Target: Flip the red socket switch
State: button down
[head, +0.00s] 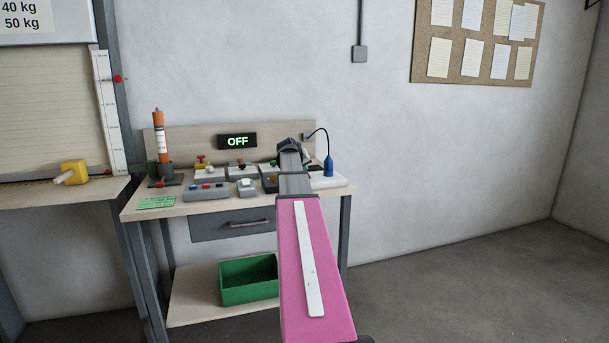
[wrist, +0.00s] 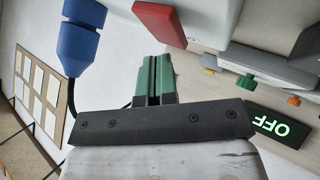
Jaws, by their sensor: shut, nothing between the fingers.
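The red switch (wrist: 165,22) is a flat red rocker on a white socket block, at the top middle of the wrist view. In the head view my arm hides it, but the white block (head: 330,181) shows at the right end of the bench. A blue plug (head: 328,167) with a black cable stands on the block; it also shows in the wrist view (wrist: 82,38). My gripper (wrist: 154,60) has its green fingers shut together with nothing between them. In the wrist picture the fingertips lie just below the red switch; I cannot tell whether they touch it.
The bench (head: 192,207) carries several small control boxes left of my arm. A lit display (head: 238,141) reads OFF, and an orange tube (head: 160,134) stands at the left. A green crate (head: 249,281) is on the lower shelf. Floor right of the bench is clear.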

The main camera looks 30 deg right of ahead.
jog(key=shift+f, duration=0.4)
dwell(0.5)
jog(key=shift+r, duration=0.1)
jog(key=shift+r, duration=0.7)
jog(key=shift+r, duration=0.15)
jog(key=shift+s+a+r, duration=0.1)
jog(key=shift+s+r, duration=0.15)
jog(key=shift+r, duration=0.95)
jog(key=shift+s+r, duration=0.2)
jog(key=shift+r, duration=0.95)
